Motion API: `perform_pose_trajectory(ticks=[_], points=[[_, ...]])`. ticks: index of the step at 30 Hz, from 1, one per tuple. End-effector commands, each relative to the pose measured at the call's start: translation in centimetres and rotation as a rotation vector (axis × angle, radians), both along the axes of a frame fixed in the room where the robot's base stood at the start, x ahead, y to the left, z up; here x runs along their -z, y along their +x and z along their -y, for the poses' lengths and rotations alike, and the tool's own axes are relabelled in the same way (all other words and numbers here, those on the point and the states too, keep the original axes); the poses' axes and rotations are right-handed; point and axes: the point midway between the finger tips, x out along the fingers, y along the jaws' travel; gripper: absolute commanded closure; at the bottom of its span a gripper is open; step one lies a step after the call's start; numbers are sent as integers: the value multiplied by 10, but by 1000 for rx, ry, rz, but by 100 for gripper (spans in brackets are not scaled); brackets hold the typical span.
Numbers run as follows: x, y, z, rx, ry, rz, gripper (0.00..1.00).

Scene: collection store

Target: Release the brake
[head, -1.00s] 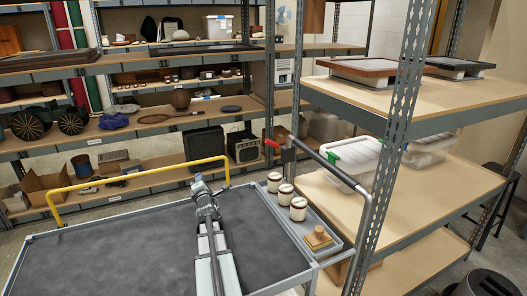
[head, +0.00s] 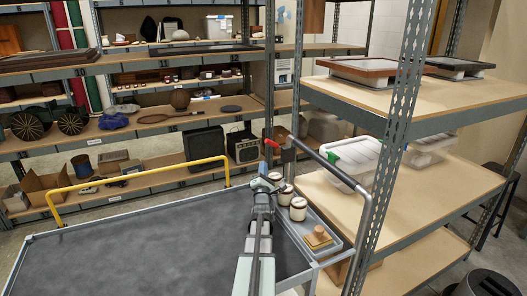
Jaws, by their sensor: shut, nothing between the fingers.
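A lever with a red grip (head: 271,143) sits at the top of a dark post (head: 289,158) at the far right corner of the grey cart (head: 130,245); I take it to be the brake. The red grip points left. My gripper (head: 277,176) is shut and empty, and appears just below the red grip in the picture, in front of the jars. I see a gap between gripper and lever, but cannot tell their distance in depth. My arm partly hides the jars.
A grey tray (head: 331,252) on the cart's right side holds white jars (head: 298,209) and a wooden block (head: 318,238). A yellow rail (head: 140,168) runs along the cart's far side. The cart's dark top is clear on the left.

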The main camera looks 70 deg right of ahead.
Motion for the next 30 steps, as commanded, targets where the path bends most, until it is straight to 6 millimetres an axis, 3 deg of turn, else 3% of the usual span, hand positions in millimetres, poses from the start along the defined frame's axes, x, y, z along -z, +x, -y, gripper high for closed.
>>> perform_pose_trajectory(ticks=[14, 20, 30], points=[[-2, 2, 5, -1, 1, 0, 100], [-9, 9, 23, -1, 1, 1, 100], [-30, 25, 70, -2, 0, 1, 100]])
